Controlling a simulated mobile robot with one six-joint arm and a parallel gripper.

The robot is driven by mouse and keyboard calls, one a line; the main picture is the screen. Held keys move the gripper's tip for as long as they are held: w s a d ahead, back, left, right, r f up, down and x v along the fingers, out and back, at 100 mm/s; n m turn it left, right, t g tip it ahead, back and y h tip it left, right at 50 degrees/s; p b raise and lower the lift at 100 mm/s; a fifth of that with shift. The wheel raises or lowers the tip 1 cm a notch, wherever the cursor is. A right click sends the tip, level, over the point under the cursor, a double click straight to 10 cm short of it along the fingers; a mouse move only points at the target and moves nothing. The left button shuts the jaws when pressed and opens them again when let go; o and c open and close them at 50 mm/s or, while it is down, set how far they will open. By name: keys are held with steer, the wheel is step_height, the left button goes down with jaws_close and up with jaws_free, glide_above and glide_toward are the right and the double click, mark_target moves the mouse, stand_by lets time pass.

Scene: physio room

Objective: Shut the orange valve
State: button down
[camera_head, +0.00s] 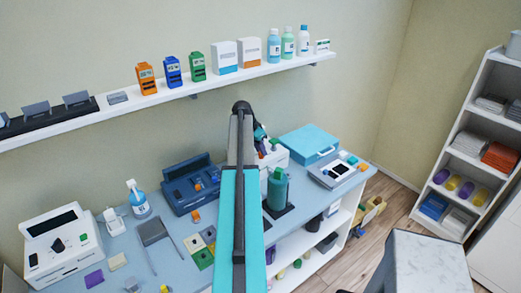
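I cannot make out an orange valve for certain. A small orange piece (196,217) lies on the blue worktop in front of the dark blue case, too small to tell what it is. A white device (276,155) with small coloured parts stands behind my arm and is partly covered by it. My arm rises through the middle of the view and bends at its top. A dark and teal part of it shows just right of the bend, in front of the white device. My gripper's fingers cannot be made out there, so its opening and any hold are unclear.
A dark teal bottle (277,190) stands on a dark base right of my arm. The dark blue case (190,186), a spray bottle (138,200) and a white monitor (62,245) stand to the left. A wall shelf (165,95) runs above. A grey-topped block (428,262) stands front right.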

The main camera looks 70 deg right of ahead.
steer(key=shift+n+b, duration=0.3)
steer(key=shift+b, duration=0.05)
steer(key=shift+s+f+n+t+h+b, duration=0.1)
steer(key=shift+n+t+h+b, duration=0.2)
steer(key=shift+n+b, duration=0.4)
steer(key=n+t+b, duration=0.1)
steer(key=n+b, duration=0.1)
steer(key=n, duration=0.1)
steer(key=shift+s, duration=0.1)
steer(key=n+t+b, duration=0.2)
steer(key=n, duration=0.3)
steer(key=shift+s, duration=0.1)
steer(key=n+t+b, duration=0.1)
steer(key=n, duration=0.1)
steer(key=n+y+b, duration=0.1)
steer(key=n, duration=0.1)
steer(key=shift+s+d+n+t, duration=0.15)
steer(key=shift+n+t, duration=0.25)
steer(key=shift+n+y+b, duration=0.4)
steer(key=shift+n+b, duration=0.2)
steer(key=shift+n, duration=0.5)
steer(key=shift+t, duration=0.3)
steer(key=c, duration=1.9)
jaws_free()
